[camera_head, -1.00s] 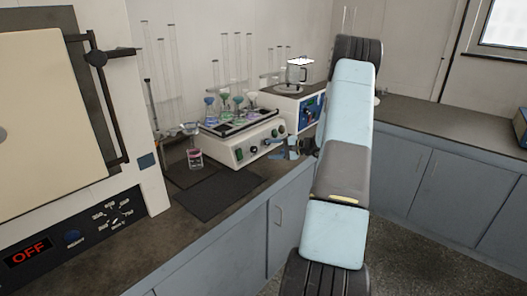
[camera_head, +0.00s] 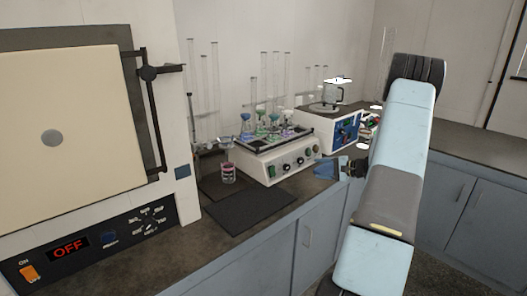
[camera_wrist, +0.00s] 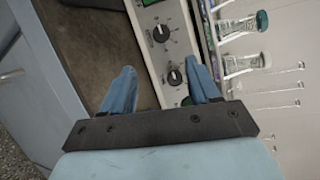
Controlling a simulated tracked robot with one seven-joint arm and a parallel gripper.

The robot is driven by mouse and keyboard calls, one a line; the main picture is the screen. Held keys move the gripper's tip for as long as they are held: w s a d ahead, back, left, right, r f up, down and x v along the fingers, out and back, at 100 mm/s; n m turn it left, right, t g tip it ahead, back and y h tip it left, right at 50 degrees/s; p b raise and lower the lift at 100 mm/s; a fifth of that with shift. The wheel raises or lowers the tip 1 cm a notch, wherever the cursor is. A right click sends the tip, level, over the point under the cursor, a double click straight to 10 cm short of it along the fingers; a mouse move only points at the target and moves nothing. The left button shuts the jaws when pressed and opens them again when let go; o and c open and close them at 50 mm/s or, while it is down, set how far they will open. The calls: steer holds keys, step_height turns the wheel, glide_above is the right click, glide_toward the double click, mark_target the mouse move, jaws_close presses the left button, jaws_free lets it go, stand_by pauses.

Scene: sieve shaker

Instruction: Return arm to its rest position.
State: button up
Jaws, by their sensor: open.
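My arm (camera_head: 390,165) is raised at the right of the head view, in front of the bench. My gripper (camera_head: 325,169) shows partly at its left, near the front edge of the bench and right of the shaker's control panel. In the wrist view my gripper (camera_wrist: 162,88) has its two blue fingers spread apart with nothing held between them. The front panel of the white shaker (camera_wrist: 168,45) with its knobs lies beyond the fingers.
The shaker (camera_head: 280,160) carries several flasks with coloured liquid. A beaker (camera_head: 228,173) stands left of it by a dark mat (camera_head: 250,203). A large oven (camera_head: 70,130) reading OFF fills the left.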

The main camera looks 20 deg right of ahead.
steer(key=s+a+r+n+g+h, duration=0.1)
steer(key=s+a+r+n+g, duration=0.35)
steer(key=a+r, duration=0.65)
steer(key=s+a+r+n+g+h, duration=0.1)
steer(key=s+a+r+n+g, duration=0.45)
steer(key=a, duration=0.95)
steer(key=s+a+r+n+t+h, duration=0.1)
steer(key=s+a+r+h, duration=0.1)
steer(key=s, duration=0.6)
steer(key=s+a+r+t+h, duration=0.1)
steer(key=s+a+r+h, duration=0.2)
steer(key=s+r, duration=0.2)
steer(key=s+a+r+n+t+h, duration=0.1)
steer(key=s+a+r+t+h, duration=0.1)
steer(key=s, duration=1)
steer(key=shift+a+r+n+h, duration=0.35)
steer(key=shift+r+h, duration=0.15)
steer(key=shift+r, duration=0.25)
